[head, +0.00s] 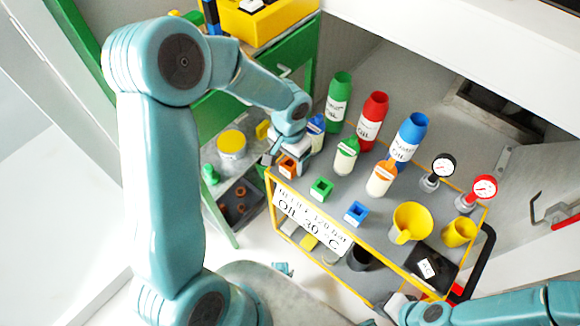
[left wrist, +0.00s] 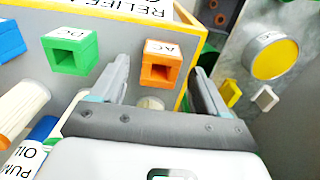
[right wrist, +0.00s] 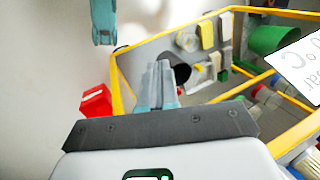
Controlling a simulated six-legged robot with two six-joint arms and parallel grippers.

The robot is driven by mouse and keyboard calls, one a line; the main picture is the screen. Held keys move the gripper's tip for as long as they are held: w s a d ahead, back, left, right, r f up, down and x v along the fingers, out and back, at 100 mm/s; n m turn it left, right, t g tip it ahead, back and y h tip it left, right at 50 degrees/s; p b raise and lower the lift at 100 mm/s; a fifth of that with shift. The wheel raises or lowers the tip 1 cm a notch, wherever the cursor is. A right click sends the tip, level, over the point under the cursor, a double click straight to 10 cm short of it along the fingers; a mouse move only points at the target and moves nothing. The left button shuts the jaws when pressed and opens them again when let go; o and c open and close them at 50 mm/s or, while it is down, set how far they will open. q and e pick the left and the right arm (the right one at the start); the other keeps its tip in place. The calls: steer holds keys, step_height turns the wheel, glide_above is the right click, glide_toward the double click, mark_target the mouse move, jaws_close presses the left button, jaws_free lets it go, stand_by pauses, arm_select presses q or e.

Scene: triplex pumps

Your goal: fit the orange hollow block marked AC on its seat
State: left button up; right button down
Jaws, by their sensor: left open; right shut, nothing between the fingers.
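The orange hollow block marked AC (left wrist: 162,62) sits on the cart's grey top near its edge, its square opening showing in the left wrist view. It also shows in the head view (head: 287,167), partly covered by my left gripper (head: 284,163). In the left wrist view my left gripper (left wrist: 160,72) is open, with one finger on each side of the block and gaps visible. My right gripper (right wrist: 160,75) is shut and empty, low beside the cart's right end. I cannot make out which place is the block's seat.
The yellow-edged cart carries a green hollow block (head: 321,189), a blue hollow block (head: 355,213), several bottles, two gauges, a yellow funnel (head: 411,222) and a black box (head: 430,266) with a white label. A shelf with a yellow-lidded tin (head: 232,145) stands left of it.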

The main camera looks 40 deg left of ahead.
mark_target(290, 165)
arm_select(q)
step_height(290, 165, down, 3)
steer(key=shift+f, duration=0.15)
steer(key=c, duration=1.2)
